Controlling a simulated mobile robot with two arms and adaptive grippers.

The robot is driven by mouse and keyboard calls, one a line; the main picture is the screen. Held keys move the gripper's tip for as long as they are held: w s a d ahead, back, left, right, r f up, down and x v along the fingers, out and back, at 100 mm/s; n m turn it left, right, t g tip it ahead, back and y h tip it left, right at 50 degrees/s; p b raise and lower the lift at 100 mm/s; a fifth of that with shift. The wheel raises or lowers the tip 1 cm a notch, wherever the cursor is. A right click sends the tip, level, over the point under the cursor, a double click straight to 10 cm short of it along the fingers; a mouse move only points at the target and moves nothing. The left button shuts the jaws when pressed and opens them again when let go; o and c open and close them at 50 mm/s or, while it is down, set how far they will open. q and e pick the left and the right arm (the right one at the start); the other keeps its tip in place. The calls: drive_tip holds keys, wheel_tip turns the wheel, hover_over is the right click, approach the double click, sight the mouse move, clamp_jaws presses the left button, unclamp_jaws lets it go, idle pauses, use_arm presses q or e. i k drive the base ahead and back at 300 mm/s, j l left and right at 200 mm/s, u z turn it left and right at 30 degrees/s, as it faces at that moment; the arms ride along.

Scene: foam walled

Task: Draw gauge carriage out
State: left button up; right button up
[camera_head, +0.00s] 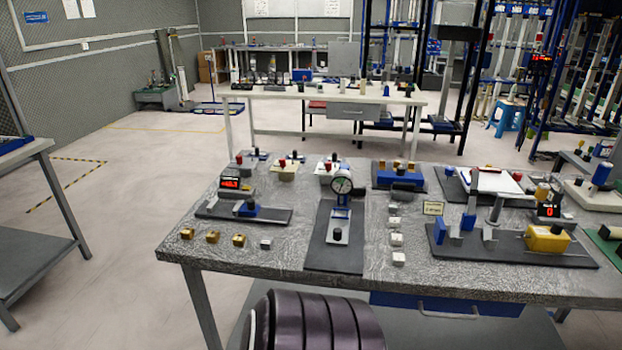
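A dial gauge (341,185) with a round white face stands upright at the middle of the grey-topped bench (285,250). Below it is a blue part, on a dark base plate (334,257) that runs toward the bench's front edge. A light block with a dark round knob (337,235) sits on that plate in front of the gauge. I cannot tell which of these parts is the gauge carriage. Neither of my grippers is in view.
Left of the gauge is a dark plate with a blue block (247,209) and a red-lit display (230,183). Small brass blocks (212,237) lie at front left, pale blocks (396,239) right of the gauge. A yellow block fixture (547,238) stands at right.

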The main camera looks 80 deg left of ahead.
sight(338, 231)
drive_tip(key=j+u, duration=0.15)
drive_tip(key=u, duration=2.4)
